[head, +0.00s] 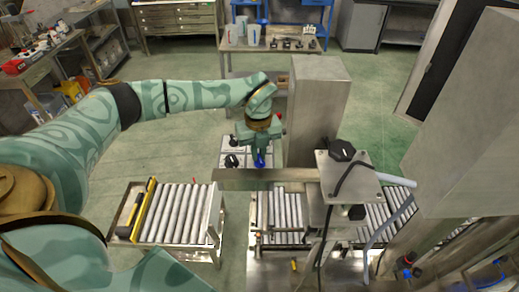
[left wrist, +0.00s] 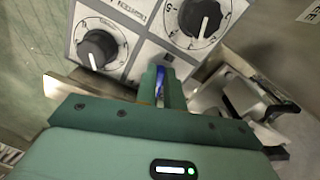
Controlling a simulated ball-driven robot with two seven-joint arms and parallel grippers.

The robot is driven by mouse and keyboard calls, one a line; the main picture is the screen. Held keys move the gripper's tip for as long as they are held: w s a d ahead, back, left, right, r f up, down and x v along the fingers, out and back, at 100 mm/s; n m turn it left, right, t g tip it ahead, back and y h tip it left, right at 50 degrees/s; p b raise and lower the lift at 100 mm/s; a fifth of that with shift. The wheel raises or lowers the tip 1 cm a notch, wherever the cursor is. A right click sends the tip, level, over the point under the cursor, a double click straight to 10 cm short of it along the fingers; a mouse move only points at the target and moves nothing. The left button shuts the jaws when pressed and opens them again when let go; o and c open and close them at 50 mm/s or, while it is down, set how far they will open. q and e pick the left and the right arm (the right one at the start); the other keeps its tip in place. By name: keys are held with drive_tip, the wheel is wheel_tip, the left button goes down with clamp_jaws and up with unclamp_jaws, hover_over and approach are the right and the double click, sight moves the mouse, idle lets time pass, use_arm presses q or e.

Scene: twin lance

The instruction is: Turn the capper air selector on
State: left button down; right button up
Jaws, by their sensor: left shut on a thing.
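A pale control panel with black dials (head: 234,146) stands beyond the machine rail in the head view. The left wrist view shows two of its round black knobs, one at the left (left wrist: 97,50) and one at the upper right (left wrist: 200,18), each on a numbered scale. My left gripper (head: 260,158) is at this panel and shut on a small blue part (left wrist: 160,82), which looks like the selector. The blue part (head: 260,161) also shows below the fingers in the head view. The fingers hide most of it, so its turned position cannot be told. My right gripper is not in view.
A metal rail (head: 235,179) runs just in front of the panel. A tall steel housing (head: 314,105) stands right of my left gripper. A roller conveyor (head: 180,212) is at the lower left, and a bracket with a black knob (head: 343,150) is at the right.

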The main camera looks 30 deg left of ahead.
use_arm(q)
drive_tip(key=shift+a+r+n, duration=0.1)
drive_tip(key=shift+n, duration=1.1)
drive_tip(key=c, duration=1.5)
unclamp_jaws()
drive_tip(key=shift+s, duration=0.1)
wheel_tip(320, 180, up, 16)
drive_tip(key=shift+r+b, duration=0.15)
drive_tip(key=shift+b, duration=0.3)
